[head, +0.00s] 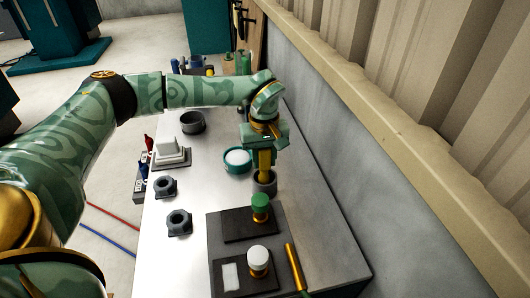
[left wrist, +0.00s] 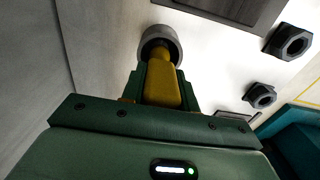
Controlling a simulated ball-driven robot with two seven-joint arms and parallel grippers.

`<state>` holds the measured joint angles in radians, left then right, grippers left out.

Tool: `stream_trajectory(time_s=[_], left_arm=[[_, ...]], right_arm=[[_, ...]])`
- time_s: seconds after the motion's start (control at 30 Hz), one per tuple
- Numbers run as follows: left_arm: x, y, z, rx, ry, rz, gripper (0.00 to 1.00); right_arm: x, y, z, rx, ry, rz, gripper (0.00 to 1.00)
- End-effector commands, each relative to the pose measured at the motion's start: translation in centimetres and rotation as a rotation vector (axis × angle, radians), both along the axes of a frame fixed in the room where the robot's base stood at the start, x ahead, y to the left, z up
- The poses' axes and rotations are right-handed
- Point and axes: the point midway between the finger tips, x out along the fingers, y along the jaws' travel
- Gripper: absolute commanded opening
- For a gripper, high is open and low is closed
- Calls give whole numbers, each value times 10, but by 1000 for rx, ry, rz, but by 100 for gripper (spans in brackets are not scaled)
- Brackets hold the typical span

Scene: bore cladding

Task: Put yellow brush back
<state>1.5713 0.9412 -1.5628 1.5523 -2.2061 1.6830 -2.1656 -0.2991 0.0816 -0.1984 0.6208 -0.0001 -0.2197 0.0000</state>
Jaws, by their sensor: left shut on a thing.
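The yellow brush (head: 265,163) is upright in my left gripper (head: 265,148), which is shut on it. The brush also shows in the left wrist view (left wrist: 162,85), between the fingers. Below the gripper stands a round grey cup (head: 265,185), on the table near the wall. The brush's lower end reaches the cup's mouth and seems to be inside it; how deep I cannot tell. The cup also shows in the left wrist view (left wrist: 173,37), around the brush's far end. My right gripper is not in view.
A teal bowl with white contents (head: 238,168) stands just left of the cup. A dark board with a green-topped knob (head: 260,203) lies in front. Grey nuts (head: 179,221), a white stepped block (head: 169,147) and a dark ring (head: 192,122) are farther left. The wall (head: 330,190) borders the right.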

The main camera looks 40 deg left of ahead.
Motion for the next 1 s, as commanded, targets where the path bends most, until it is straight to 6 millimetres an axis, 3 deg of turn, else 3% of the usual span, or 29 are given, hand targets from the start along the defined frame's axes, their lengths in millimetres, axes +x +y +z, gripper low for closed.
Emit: stream_trajectory(time_s=[0.3, 0.33, 0.4, 0.67, 0.87, 1.0], left_arm=[[0, 0, -3, 0, 0, -1, 0], [0, 0, -4, -1, -1, -1, 36], [0, 0, -3, -1, -1, -1, 52], [0, 0, -4, 0, 0, -1, 52], [1, 0, -8, -1, 2, -1, 52], [-1, -2, 47, -1, -11, -2, 52]], right_arm=[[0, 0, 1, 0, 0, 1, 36], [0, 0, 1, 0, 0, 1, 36], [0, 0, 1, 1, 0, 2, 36], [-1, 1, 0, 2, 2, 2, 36], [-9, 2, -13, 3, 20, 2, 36], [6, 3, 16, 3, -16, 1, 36]])
